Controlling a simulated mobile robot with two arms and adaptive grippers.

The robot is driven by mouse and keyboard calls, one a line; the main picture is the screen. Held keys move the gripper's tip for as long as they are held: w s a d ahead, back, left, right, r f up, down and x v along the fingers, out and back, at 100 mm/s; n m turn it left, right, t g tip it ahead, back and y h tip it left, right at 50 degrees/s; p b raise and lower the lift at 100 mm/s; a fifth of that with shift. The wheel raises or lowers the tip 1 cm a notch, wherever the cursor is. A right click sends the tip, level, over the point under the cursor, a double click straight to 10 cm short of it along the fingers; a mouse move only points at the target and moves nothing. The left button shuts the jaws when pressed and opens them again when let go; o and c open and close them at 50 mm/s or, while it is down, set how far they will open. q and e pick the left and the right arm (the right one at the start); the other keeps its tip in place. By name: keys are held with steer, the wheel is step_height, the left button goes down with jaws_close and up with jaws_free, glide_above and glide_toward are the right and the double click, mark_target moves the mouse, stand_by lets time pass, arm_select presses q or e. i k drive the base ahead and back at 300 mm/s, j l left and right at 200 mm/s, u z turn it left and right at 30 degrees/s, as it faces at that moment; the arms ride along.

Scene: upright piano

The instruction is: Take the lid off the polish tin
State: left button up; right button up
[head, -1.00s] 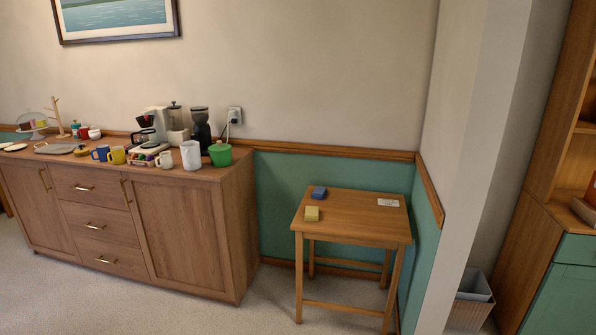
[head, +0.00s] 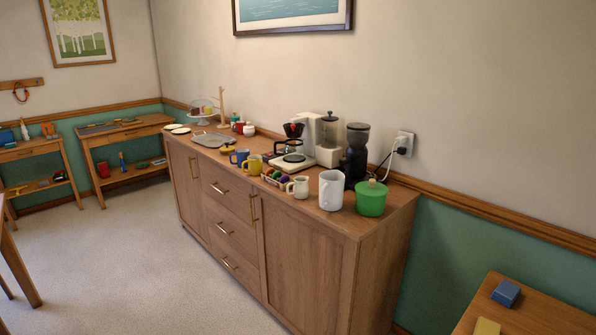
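I cannot make out a polish tin or its lid in the head view. Neither of my grippers is in view. A wooden sideboard (head: 305,262) stands in the middle with coffee things on it. A small wooden table (head: 545,322) at the lower right corner carries a blue block-like item (head: 505,293) and a yellow one (head: 487,327); the rest of this table is cut off by the frame.
Workbenches with tools (head: 125,133) stand at the far left. The carpet (head: 125,262) before the sideboard is clear.

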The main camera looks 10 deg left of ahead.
mark_target(226, 148)
steer(key=i+j+u, duration=0.25)
steer(key=i+u, duration=0.6)
steer(key=i, duration=0.2)
steer(key=i+l+u, duration=0.1)
steer(key=i+u, duration=0.35)
steer(key=i, duration=0.15)
